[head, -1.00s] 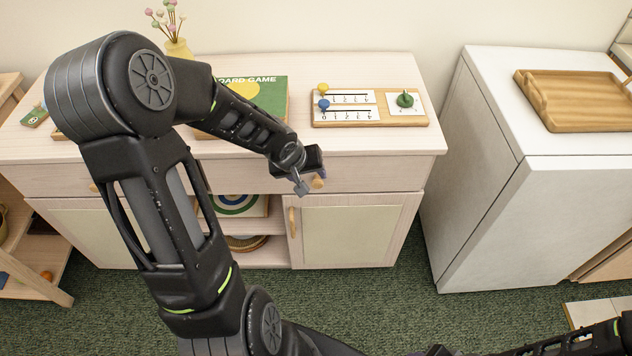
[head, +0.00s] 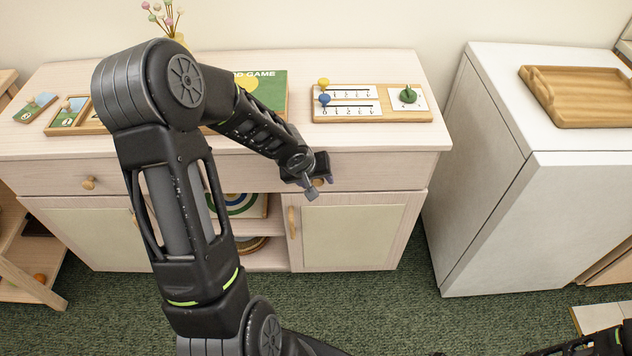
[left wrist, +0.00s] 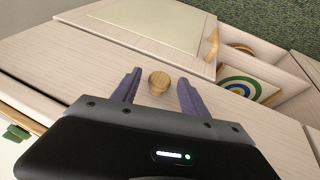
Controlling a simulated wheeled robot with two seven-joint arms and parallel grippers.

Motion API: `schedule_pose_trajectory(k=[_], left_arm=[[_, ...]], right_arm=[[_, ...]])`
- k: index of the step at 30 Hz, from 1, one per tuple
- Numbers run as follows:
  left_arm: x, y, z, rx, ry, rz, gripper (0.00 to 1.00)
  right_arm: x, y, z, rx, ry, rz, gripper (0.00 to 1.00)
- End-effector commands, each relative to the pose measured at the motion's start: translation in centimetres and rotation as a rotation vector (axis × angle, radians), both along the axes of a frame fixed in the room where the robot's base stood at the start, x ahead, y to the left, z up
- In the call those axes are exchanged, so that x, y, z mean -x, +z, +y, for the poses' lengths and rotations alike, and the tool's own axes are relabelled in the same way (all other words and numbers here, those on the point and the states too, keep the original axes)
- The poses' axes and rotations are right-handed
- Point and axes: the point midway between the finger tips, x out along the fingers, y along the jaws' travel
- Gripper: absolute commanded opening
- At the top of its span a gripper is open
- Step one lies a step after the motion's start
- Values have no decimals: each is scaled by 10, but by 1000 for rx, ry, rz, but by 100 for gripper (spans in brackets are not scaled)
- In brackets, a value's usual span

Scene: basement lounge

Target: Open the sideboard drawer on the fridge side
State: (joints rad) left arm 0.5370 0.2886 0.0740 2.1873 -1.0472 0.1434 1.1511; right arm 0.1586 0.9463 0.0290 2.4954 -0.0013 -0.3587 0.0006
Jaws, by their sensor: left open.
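The pale wood sideboard (head: 400,165) stands against the wall. Its right drawer (head: 375,172), on the side of the white fridge (head: 560,210), looks closed. That drawer's round wooden knob (head: 319,182) is partly hidden by my left gripper (head: 312,187) in the head view. In the left wrist view the knob (left wrist: 158,82) stands between the two spread purple fingers of my left gripper (left wrist: 160,92), with gaps on both sides. The gripper is open and holds nothing. My right gripper is not shown; only dark parts of my right arm show at the lower right.
The left drawer has its own knob (head: 88,183). Below the right drawer is a cupboard door with an upright handle (head: 292,222), beside an open shelf. A counting board (head: 372,118) and a green game box (head: 270,95) lie on top. A wooden tray (head: 580,97) sits on the fridge.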

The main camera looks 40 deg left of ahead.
Motion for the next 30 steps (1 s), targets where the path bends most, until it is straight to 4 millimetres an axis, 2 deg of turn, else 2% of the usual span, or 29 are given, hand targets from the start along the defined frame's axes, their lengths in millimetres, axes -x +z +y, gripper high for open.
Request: schedule_pose_trajectory(k=[6,24,30], left_arm=[[0,1,0,-1,0,-1,51],[0,1,0,0,0,-1,2],[0,1,0,-1,0,-1,0]], right_arm=[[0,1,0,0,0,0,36],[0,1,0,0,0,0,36],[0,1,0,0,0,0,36]])
